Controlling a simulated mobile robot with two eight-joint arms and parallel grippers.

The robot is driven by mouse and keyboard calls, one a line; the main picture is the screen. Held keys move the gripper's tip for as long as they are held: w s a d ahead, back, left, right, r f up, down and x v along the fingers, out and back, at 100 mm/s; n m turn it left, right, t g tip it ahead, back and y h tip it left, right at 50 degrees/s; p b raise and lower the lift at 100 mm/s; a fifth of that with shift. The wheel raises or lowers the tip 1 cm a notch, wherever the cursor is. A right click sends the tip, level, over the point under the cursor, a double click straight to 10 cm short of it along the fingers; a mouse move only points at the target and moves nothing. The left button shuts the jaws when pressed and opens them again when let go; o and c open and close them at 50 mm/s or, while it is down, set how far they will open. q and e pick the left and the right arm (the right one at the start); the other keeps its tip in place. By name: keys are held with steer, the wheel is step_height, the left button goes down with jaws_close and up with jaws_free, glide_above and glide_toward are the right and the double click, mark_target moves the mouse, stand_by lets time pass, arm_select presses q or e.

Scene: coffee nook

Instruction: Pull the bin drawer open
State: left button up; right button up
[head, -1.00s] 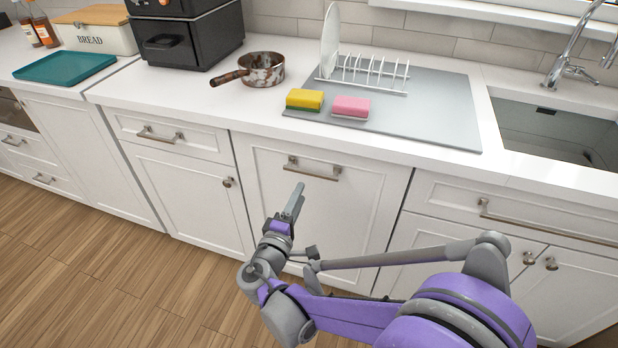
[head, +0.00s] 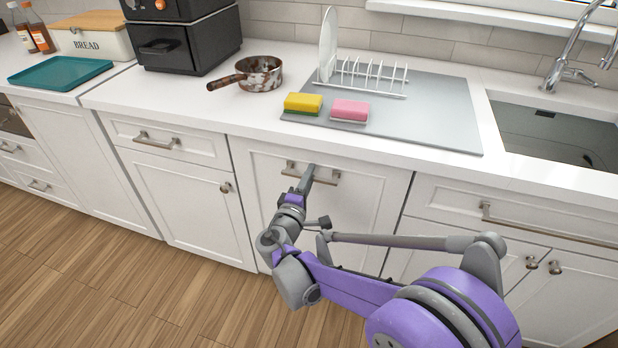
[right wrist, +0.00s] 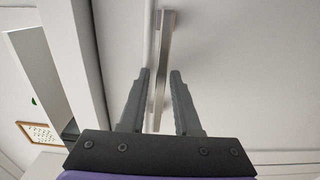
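The bin drawer (head: 350,215) is the tall white panel in the middle of the lower cabinets, and its front looks flush with its neighbours. Its metal bar handle (head: 330,178) runs level near the top edge. My right gripper (head: 312,168) is at the handle and hides part of it. In the right wrist view my right gripper (right wrist: 160,74) has its two fingers apart, with the handle bar (right wrist: 165,50) showing between them. I cannot tell whether either finger touches the bar. My left gripper is out of view.
The counter above holds a rusty pan (head: 258,74), a yellow sponge (head: 303,103), a pink sponge (head: 350,110) and a dish rack (head: 365,78). A sink (head: 560,135) is at right. A small drawer (head: 170,142) adjoins on the left. The wooden floor (head: 130,285) in front is clear.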

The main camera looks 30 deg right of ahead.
jaws_close()
stand_by(1.2)
